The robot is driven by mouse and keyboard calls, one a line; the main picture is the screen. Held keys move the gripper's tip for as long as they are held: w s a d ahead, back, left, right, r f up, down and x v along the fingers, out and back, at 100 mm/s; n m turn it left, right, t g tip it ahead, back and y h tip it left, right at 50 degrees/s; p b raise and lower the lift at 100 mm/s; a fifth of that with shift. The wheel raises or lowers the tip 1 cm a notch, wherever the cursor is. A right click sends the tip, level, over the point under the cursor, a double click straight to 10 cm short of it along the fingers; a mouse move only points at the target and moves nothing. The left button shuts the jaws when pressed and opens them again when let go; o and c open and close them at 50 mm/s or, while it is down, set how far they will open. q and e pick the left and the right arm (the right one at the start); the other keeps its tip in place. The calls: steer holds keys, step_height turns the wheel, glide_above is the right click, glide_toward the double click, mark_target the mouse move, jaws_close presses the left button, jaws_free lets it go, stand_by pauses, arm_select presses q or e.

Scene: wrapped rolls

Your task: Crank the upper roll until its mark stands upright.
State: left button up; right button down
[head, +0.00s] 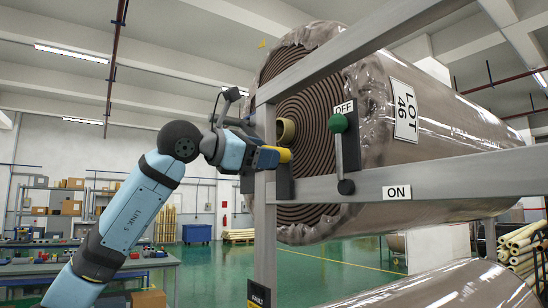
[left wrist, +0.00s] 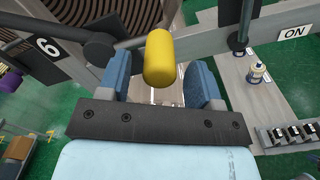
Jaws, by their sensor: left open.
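The upper roll (head: 430,105), wrapped in shiny film and labelled LOT 46, lies on its side with its spiral end facing left. A small yellow mark (head: 262,43) shows at the upper left of that end, left of the top. My left gripper (head: 265,156) is at the frame's upright post. The yellow crank handle (head: 285,155) is just beyond it. In the left wrist view, the yellow handle (left wrist: 160,55) stands between the two open blue fingers (left wrist: 158,82), with gaps on both sides. My right gripper is not in view.
Grey frame bars (head: 440,175) cross before the roll. A green-knobbed lever (head: 338,124) stands up by the OFF sign, right of the crank; an ON sign (head: 397,192) is lower right. A lower roll (head: 450,287) lies beneath. In the left wrist view, a bottle (left wrist: 257,72) stands right.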

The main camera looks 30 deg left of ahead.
arm_select(q)
steer(key=b+v, duration=0.1)
steer(key=v, duration=0.9)
steer(key=shift+s, duration=0.25)
stand_by(0.4)
